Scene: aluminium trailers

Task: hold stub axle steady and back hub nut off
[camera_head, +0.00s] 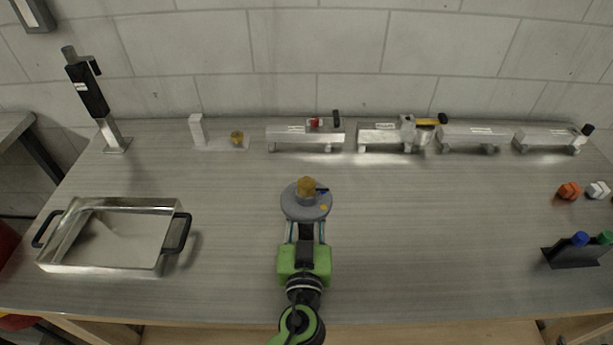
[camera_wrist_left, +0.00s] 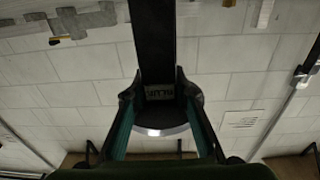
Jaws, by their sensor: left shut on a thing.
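The stub axle shows in the head view as a round grey hub (camera_head: 295,208) in the middle of the bench. A brass-coloured hub nut (camera_head: 306,186) sits on top of it, and small blue and orange marks show on its right side. My left gripper (camera_head: 305,228) reaches in from the front, just below the hub. In the left wrist view its fingers (camera_wrist_left: 160,92) are shut on a dark, labelled upright part (camera_wrist_left: 153,45), with a silvery curved edge between them. The gripped part is mostly hidden under the hub in the head view. My right gripper is not in view.
A metal tray (camera_head: 105,266) with black handles stands at left, a dark post (camera_head: 88,92) behind it. Several metal blocks, one of them (camera_head: 306,139), line the back. Orange (camera_head: 568,190) and white (camera_head: 598,189) pieces and a dark holder (camera_head: 572,257) stand at right. The bench around the hub is clear.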

